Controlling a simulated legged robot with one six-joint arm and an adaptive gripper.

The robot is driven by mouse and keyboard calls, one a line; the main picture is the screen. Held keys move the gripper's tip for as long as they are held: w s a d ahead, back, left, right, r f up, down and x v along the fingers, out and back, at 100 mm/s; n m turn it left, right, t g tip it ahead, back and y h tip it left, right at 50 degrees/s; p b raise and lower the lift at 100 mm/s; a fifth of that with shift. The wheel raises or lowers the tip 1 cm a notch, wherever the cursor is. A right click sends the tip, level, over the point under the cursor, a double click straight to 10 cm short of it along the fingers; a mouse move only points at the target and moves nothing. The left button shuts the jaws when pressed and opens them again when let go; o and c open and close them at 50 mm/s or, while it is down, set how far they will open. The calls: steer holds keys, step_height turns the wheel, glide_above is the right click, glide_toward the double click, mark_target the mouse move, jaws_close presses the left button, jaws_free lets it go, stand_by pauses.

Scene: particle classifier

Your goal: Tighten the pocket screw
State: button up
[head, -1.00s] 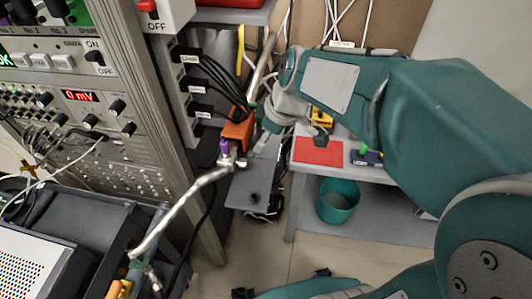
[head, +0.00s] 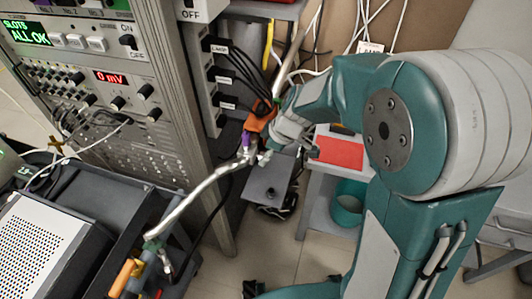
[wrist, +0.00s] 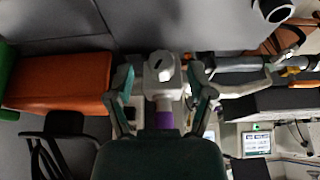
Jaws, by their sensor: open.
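A pale metal fitting with a dark slot on its face (wrist: 160,67) shows in the wrist view, with a purple band (wrist: 165,118) below it. It may be the pocket screw; I cannot tell for sure. My gripper (wrist: 164,84) is open, with one green-and-grey finger on each side of the fitting. I cannot tell whether either finger touches it. In the head view the purple band (head: 246,141) is at the end of a pale hose (head: 195,195), below an orange block (head: 262,118). My gripper's fingers are hard to make out there beside it.
The instrument rack (head: 180,150) stands close on the left, with black cables plugged into its side. A grey plate (head: 270,182) lies just below the fitting. A red mat (head: 339,152) is on the bench at right, above a teal bin (head: 348,205). The orange block (wrist: 60,82) is left in the wrist view.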

steer(key=shift+w+a+f, duration=0.1)
steer(key=shift+a+f, duration=0.25)
steer(key=shift+f, duration=0.1)
steer(key=shift+d, duration=0.15)
jaws_close()
steer(key=shift+g, duration=0.4)
steer(key=g+y, duration=0.1)
steer(key=g, duration=0.1)
steer(key=m+g+y, duration=0.1)
steer(key=g, duration=0.1)
steer(key=shift+w+d, duration=0.15)
steer(key=shift+w, duration=0.2)
steer(key=g+y, duration=0.1)
steer(key=g, duration=0.1)
steer(key=m+g, duration=0.1)
steer(key=g, duration=0.1)
steer(key=shift+w+f+y, duration=0.2)
steer(key=shift+y, duration=0.2)
stand_by(0.4)
